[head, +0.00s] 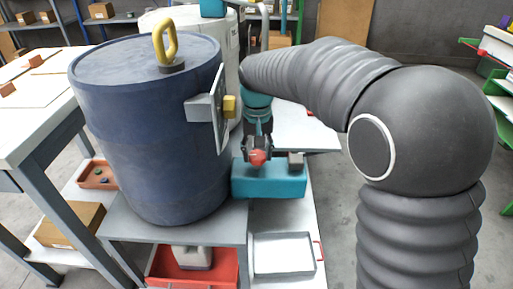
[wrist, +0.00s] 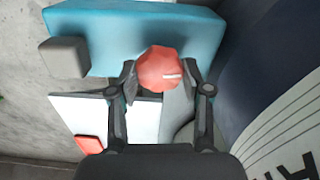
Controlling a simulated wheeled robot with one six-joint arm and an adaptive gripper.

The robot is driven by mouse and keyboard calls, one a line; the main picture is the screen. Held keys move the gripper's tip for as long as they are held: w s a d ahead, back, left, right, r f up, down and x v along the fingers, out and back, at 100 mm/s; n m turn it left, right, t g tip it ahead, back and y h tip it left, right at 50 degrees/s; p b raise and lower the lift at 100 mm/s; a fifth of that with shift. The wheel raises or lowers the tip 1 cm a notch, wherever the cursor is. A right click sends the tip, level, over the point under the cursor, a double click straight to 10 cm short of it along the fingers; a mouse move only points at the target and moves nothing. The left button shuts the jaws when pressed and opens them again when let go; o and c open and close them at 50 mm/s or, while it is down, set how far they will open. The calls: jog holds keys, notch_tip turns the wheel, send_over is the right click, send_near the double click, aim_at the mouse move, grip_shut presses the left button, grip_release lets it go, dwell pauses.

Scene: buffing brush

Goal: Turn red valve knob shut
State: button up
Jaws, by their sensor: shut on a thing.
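The red valve knob (head: 257,158) is in the middle of the head view, at the teal block (head: 270,181). My gripper (head: 258,150) is at the knob. In the wrist view my gripper (wrist: 165,82) has one finger on each side of the knob and is shut on it. The knob's far side is hidden.
A large blue drum (head: 145,130) with a yellow ring handle (head: 165,42) stands close to the left of my gripper. A grey block (head: 296,160) sits on the teal block's right part. A white tray (head: 284,255) lies below.

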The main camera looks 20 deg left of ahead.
aim_at(257, 155)
jog(key=shift+s+f+m, duration=0.1)
jog(key=shift+m, duration=0.5)
jog(key=o, duration=1.2)
jog(key=shift+c, duration=0.2)
notch_tip(257, 155, up, 12)
